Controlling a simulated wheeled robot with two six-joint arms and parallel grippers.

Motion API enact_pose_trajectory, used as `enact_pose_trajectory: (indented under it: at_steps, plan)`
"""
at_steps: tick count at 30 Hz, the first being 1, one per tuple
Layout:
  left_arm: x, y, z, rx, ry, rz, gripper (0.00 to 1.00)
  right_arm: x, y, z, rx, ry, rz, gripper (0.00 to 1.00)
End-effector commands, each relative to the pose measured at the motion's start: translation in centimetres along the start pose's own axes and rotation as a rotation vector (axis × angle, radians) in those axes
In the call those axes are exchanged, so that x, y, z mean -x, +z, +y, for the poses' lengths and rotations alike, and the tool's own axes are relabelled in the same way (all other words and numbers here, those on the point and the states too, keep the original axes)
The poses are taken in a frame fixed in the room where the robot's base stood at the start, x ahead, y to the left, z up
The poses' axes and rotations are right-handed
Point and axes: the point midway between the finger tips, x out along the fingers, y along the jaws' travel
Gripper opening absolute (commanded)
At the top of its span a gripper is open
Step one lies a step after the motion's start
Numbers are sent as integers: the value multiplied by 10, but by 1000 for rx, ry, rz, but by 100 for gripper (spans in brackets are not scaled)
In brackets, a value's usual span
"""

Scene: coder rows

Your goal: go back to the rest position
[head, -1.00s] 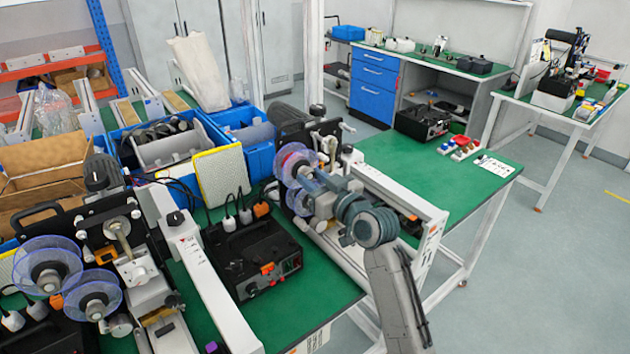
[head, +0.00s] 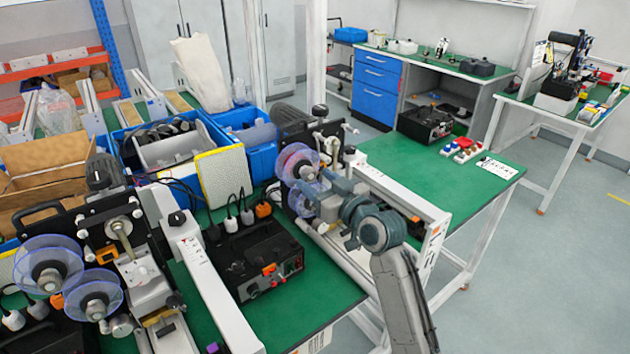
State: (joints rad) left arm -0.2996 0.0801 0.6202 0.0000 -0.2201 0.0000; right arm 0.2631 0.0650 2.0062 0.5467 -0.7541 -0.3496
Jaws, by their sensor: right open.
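My right arm comes in from the bottom, right of centre, and reaches up to the coder machine (head: 292,128) on the green table. My right gripper (head: 312,200) is at the front of that machine, close to its clear purple-rimmed reels (head: 297,162). I cannot tell whether it touches the machine. Its jaws are open and small in the picture, and I see nothing held in them. My left gripper is not in view.
A second coder machine (head: 115,240) stands at the left. A black control box (head: 255,262) sits between the machines. Blue bins (head: 246,135) stand behind. A white conveyor (head: 400,200) lies right of my gripper.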

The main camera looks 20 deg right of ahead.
Motion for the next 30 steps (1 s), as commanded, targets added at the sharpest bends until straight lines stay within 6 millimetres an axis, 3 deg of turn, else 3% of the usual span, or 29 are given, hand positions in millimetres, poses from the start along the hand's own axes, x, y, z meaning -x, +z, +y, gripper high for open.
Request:
enact_pose_trajectory:
  at_steps: [6,12,22,26,30]
  plan:
    - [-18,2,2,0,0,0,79,46,4,0,7,0,-1,55]
    - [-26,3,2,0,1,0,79,79,3,0,4,1,0,55]
    - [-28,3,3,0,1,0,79,95,4,-1,-2,1,-9,55]
    - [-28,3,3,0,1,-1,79,108,40,-5,-8,19,-113,55]
    - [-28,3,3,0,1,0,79,150,120,-16,-22,69,-367,55]
